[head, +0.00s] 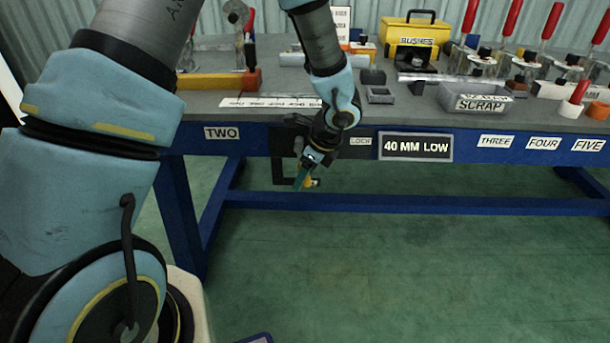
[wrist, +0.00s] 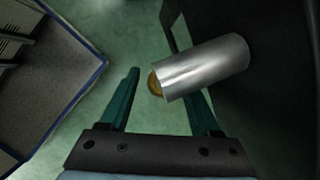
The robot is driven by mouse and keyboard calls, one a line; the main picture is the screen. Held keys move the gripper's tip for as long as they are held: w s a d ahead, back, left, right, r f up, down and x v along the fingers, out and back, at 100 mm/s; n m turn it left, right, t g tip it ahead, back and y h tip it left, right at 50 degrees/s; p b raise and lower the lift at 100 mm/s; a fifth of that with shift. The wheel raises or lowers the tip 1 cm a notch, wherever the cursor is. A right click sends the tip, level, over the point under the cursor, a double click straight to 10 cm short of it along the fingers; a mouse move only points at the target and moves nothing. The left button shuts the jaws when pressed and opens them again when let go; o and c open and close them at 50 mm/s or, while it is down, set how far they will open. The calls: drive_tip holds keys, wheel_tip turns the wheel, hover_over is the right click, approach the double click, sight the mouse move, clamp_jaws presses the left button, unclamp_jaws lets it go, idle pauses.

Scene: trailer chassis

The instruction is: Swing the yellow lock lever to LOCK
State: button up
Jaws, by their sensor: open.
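The yellow lock lever (head: 308,182) shows as a small yellow piece below the table's front edge in the head view, mostly hidden by my gripper (head: 302,179). My gripper points downward there, with its teal fingers apart. In the wrist view a silver cylinder (wrist: 207,67) with a yellow end (wrist: 154,84) reaches in from the right. The yellow end appears between the open fingers, and the cylinder covers part of the right finger. I cannot tell whether a finger touches it. A LOCK label (head: 360,141) is on the dark front plate, right of my gripper.
The blue table frame (head: 420,204) has a low crossbar behind my gripper. A "40 MM LOW" sign (head: 415,146) hangs right of the LOCK label. A SCRAP tray (head: 474,99), a yellow BUSHES box (head: 411,34) and red-handled clamps stand on the tabletop.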

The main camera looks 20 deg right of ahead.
clamp_jaws()
idle(0.4)
idle(0.9)
